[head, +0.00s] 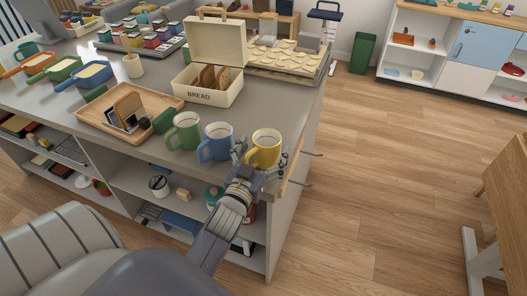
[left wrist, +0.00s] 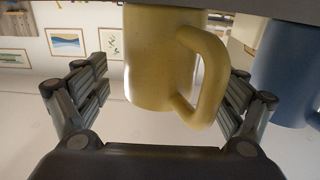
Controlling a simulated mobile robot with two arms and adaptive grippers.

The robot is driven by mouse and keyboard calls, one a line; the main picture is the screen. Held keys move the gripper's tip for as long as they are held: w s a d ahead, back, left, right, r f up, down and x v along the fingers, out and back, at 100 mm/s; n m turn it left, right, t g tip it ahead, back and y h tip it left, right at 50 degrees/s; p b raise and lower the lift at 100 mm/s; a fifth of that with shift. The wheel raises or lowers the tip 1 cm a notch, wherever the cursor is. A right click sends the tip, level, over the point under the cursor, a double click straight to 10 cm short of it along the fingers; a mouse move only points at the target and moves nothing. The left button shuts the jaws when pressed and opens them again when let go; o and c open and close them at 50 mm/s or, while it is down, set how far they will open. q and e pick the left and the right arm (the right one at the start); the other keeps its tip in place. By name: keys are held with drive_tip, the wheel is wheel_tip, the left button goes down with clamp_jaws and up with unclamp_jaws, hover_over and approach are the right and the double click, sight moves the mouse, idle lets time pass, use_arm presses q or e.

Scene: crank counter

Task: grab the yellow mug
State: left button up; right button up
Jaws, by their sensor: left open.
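The yellow mug (head: 266,146) stands upright near the counter's right front corner, its handle towards the left front. My left gripper (head: 261,160) reaches it from the front and is open, with one finger on each side of the mug. In the left wrist view, which looks upside down, the yellow mug (left wrist: 158,60) is between the spread fingers (left wrist: 170,80). Its handle lies close to the right-hand finger; I cannot tell whether they touch. A gap shows beside the left-hand finger. My right gripper is not in view.
A blue mug (head: 217,142) stands close to the left of the yellow one, near my finger, with a green mug (head: 185,131) beyond it. A bread box (head: 208,88) and a wooden tray (head: 92,120) are farther back. Open floor lies right of the counter.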

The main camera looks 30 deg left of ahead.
use_arm(q)
drive_tip(key=shift+x, duration=0.85)
drive_tip(key=shift+s, duration=0.1)
drive_tip(key=shift+c, duration=0.4)
drive_tip(key=c, duration=1.3)
drive_tip(key=shift+o, duration=0.2)
